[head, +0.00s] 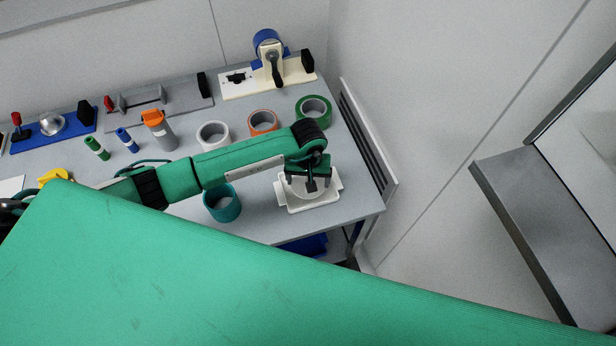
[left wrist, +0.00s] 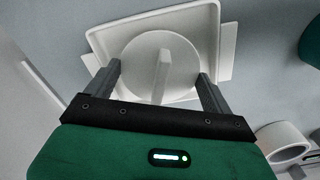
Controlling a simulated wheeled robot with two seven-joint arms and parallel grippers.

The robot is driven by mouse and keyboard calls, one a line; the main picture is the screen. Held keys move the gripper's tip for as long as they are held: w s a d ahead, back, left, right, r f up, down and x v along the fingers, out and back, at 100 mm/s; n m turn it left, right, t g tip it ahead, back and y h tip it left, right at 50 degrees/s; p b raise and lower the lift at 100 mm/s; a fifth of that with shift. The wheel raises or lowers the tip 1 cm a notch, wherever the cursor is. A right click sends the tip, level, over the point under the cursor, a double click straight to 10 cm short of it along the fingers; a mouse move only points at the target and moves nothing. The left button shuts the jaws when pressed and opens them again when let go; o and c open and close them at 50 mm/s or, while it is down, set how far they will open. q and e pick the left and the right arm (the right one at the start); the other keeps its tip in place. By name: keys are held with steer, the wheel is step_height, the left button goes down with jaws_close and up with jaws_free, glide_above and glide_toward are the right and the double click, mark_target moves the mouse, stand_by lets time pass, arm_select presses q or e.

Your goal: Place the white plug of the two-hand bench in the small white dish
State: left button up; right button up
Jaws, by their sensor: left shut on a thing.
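The small white dish (head: 312,207) sits near the right front corner of the bench; it also fills the top of the left wrist view (left wrist: 108,42). My left gripper (head: 309,178) reaches down over it. The white plug (left wrist: 141,62), a round disc with an upright ridge, is between the fingers of my left gripper (left wrist: 159,72), which is shut on its sides. The plug appears over the middle of the dish; whether it touches the dish floor I cannot tell. In the head view the gripper partly hides it. My right gripper is not in view.
White (head: 213,133), orange (head: 263,121) and green (head: 313,110) tape rolls lie behind. The bench edge is close at right.

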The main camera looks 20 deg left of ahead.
arm_select(q)
steer(key=shift+f, duration=0.15)
steer(key=o, duration=0.6)
steer(key=shift+o, duration=1)
steer(key=shift+r, duration=0.3)
step_height(320, 180, up, 10)
steer(key=b, duration=0.4)
steer(key=shift+r, duration=0.9)
